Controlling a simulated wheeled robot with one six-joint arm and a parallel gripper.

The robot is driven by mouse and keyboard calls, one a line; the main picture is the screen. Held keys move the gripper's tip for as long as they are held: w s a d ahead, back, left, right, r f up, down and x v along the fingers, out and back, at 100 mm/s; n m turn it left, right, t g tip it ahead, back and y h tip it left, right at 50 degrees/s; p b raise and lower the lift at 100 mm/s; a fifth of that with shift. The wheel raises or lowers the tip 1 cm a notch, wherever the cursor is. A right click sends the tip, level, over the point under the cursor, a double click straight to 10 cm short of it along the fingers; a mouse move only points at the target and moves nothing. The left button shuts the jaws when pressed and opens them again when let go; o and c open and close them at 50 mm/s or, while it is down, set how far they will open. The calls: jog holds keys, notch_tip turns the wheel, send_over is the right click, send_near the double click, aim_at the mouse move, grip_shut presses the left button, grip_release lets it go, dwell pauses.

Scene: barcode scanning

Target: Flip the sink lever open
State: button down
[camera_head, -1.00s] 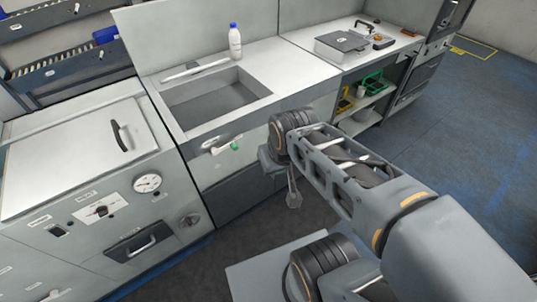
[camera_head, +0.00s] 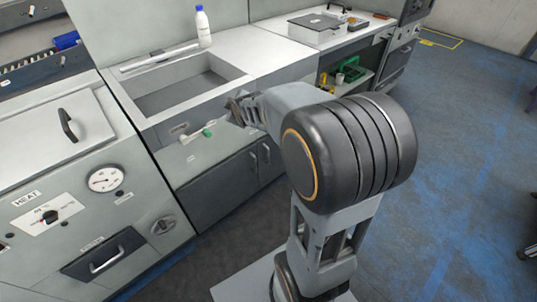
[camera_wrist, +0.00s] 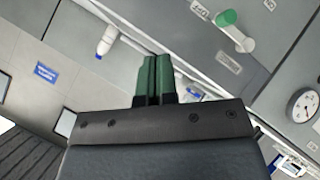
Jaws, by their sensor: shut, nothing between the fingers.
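The sink lever (camera_head: 190,138) is a white handle with a green tip on the front panel below the sink (camera_head: 222,83). It lies nearly sideways, with the green tip at its right end. In the wrist view the lever (camera_wrist: 238,38) is at the upper right, unobstructed. My gripper (camera_head: 238,107) is in front of the counter edge, up and to the right of the lever and apart from it. In the wrist view the green-padded fingers (camera_wrist: 155,70) are together with nothing between them. My arm hides part of the counter front.
A white faucet bar (camera_head: 160,57) lies along the back of the sink. At left is a grey unit with a round gauge (camera_head: 104,179) and a drawer handle (camera_head: 106,259). The floor at right is mostly clear.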

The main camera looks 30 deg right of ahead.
jog(key=w+d+f+n+t+h+b, duration=0.1)
jog(key=w+d+f+n+t+b, duration=0.45)
jog(key=f, duration=0.55)
jog(key=w+d+f+n+t+b, duration=0.2)
jog(key=w+d+f+n+b, duration=0.4)
jog(key=f+b, duration=0.45)
jog(key=s+d+f+n+t+b, duration=0.1)
jog(key=d+f+n+t+b, duration=0.1)
jog(key=f, duration=0.6)
jog(key=s+d+f+n+t+b, duration=0.2)
jog(key=f+n+t+b, duration=0.1)
jog(key=f, duration=0.5)
jog(key=s+d+f+n+t+b, duration=0.1)
jog(key=d+f+n+t+b, duration=0.1)
jog(key=f+n+b, duration=0.3)
notch_tip(320, 180, down, 3)
jog(key=shift+s+d+f+t+b, duration=0.2)
jog(key=shift+s+d+t+b, duration=0.05)
jog(key=shift+s+t+b, duration=0.1)
